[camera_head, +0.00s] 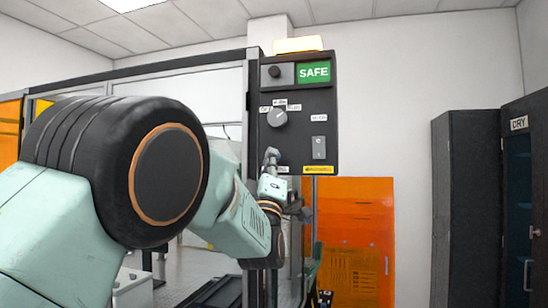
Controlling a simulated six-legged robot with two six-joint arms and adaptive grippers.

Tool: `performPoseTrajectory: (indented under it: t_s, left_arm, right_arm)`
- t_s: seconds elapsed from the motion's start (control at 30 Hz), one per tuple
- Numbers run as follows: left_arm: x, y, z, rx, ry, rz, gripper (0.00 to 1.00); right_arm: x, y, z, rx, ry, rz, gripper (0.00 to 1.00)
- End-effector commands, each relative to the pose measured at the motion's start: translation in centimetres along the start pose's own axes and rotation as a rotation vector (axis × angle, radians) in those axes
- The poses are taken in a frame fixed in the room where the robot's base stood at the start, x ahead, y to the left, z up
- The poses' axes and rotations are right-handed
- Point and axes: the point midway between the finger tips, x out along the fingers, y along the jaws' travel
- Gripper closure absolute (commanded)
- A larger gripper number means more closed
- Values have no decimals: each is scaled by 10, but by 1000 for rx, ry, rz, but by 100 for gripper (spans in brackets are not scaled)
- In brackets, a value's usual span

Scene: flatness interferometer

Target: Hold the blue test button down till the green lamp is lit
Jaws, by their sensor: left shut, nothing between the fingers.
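A dark control panel (325,103) is mounted on the frame post. My left arm reaches across from the left. My left gripper (271,156) is shut and empty, at the panel's lower left; whether it touches the panel I cannot tell. I see no blue button; the gripper covers part of that corner. No separate green lamp shows apart from the green sign. My right gripper is not in view.
A pale amber lamp (299,45) sits on top of the panel. An orange translucent screen (356,240) stands below and behind it. A framed enclosure (180,68) is behind my left arm.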

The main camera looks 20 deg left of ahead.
Motion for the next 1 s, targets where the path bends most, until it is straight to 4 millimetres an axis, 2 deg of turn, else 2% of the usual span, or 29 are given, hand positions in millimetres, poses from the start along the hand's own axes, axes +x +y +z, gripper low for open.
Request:
performPoseTrajectory:
  t_s: [1.0]
  left_arm:
    - [6, -5, 5, 0, -1, -1, 100]
  right_arm:
    - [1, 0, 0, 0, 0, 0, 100]
